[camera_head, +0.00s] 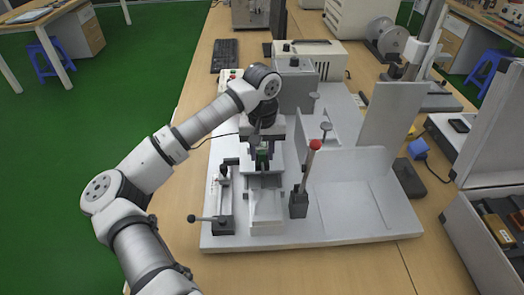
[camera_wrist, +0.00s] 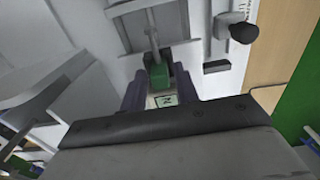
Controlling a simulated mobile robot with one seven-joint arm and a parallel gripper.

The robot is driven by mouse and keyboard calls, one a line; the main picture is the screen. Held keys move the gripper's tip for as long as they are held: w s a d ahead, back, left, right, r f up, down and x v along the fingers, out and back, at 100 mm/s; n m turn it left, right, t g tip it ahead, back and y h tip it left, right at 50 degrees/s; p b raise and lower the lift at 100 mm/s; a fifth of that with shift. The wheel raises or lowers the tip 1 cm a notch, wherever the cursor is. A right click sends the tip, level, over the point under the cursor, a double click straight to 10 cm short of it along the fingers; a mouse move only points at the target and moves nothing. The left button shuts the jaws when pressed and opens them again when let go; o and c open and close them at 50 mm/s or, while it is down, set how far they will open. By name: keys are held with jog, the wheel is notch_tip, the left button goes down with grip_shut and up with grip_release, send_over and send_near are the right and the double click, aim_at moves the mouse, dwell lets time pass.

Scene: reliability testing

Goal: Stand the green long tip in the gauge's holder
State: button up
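My gripper (camera_head: 263,158) points down over the middle of the gauge (camera_head: 268,205), a grey and white fixture on a white base plate. A green piece, which looks like the green long tip (camera_wrist: 158,76), shows between my two fingers (camera_wrist: 158,90) in the wrist view. A grey rod lies in line with it there. Green also shows between the fingers in the head view. The fingers stand apart on either side of the green piece; I cannot tell whether they press on it. The holder cannot be made out clearly; my gripper covers part of the gauge.
A red-knobbed lever (camera_head: 315,145) stands right of my gripper. A black-knobbed handle (camera_head: 192,218) is at the plate's front left. Upright grey panels (camera_head: 390,115) stand to the right. A keyboard (camera_head: 225,55) lies at the back left. The plate's front right is clear.

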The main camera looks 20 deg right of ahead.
aim_at(262, 152)
jog(key=shift+o, duration=0.8)
jog(key=shift+r, duration=0.1)
jog(key=shift+r+p, duration=0.5)
jog(key=shift+p, duration=0.15)
notch_tip(262, 152, up, 12)
jog(key=b, duration=0.3)
jog(key=shift+f, duration=0.25)
